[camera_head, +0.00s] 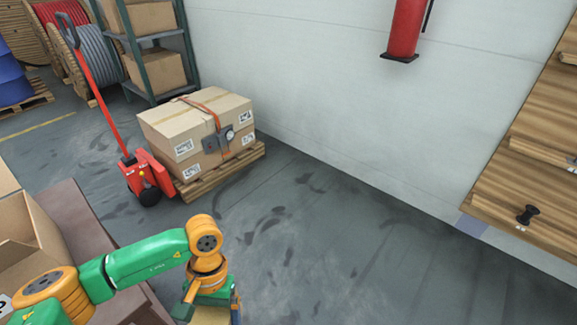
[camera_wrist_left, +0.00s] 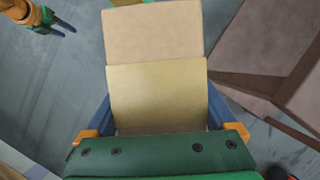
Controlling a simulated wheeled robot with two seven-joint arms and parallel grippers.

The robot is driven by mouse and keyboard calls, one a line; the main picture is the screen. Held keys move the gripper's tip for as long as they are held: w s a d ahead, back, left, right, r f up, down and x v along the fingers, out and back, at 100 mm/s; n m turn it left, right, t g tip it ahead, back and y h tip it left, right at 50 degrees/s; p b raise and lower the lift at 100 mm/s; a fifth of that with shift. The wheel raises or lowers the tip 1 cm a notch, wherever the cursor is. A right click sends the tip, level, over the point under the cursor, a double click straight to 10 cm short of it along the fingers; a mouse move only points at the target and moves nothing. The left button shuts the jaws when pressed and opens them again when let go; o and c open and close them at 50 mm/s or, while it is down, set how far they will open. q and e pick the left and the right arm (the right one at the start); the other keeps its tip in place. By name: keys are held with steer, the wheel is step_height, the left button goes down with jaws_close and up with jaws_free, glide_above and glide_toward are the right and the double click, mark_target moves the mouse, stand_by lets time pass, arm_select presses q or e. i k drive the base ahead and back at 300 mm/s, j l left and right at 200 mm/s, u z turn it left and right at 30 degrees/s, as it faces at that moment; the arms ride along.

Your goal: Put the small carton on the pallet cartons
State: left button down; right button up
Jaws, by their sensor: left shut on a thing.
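The small carton (camera_wrist_left: 155,90) is a plain tan box that fills the middle of the left wrist view. My left gripper (camera_wrist_left: 157,122) is shut on it, with a blue finger along each side. In the head view only a tan patch of the carton (camera_head: 208,316) shows at the bottom edge, below my left gripper. The pallet cartons (camera_head: 185,122) are large brown boxes held by an orange strap with a grey dial device, on a wooden pallet (camera_head: 225,172) by the wall. My right gripper (camera_wrist_left: 52,22) shows at the top left of the wrist view; its opening is unclear.
A red pallet jack (camera_head: 148,175) stands left of the pallet. An open carton (camera_head: 30,245) lies on a brown table (camera_head: 75,215) at the lower left. A shelf (camera_head: 145,60) stands behind. The grey floor between is clear. A wooden worktop (camera_head: 520,190) is at right.

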mark_target(172, 118)
steer(key=i+l, duration=0.25)
steer(key=i, duration=0.25)
steer(key=i+l+z, duration=0.1)
steer(key=i+l, duration=0.15)
steer(key=i, duration=0.3)
steer(key=i+j+u, duration=0.3)
steer(key=i+u, duration=0.2)
steer(key=i, duration=0.6)
steer(key=i+l+u, duration=0.2)
steer(key=i+u, duration=0.3)
steer(key=i, duration=0.6)
steer(key=i+u, duration=0.2)
steer(key=i, duration=0.25)
steer(key=i+u, duration=0.2)
steer(key=i, duration=0.3)
steer(key=i+l+u, duration=0.15)
steer(key=i, duration=0.3)
steer(key=i+l+u, duration=0.2)
steer(key=i, duration=0.25)
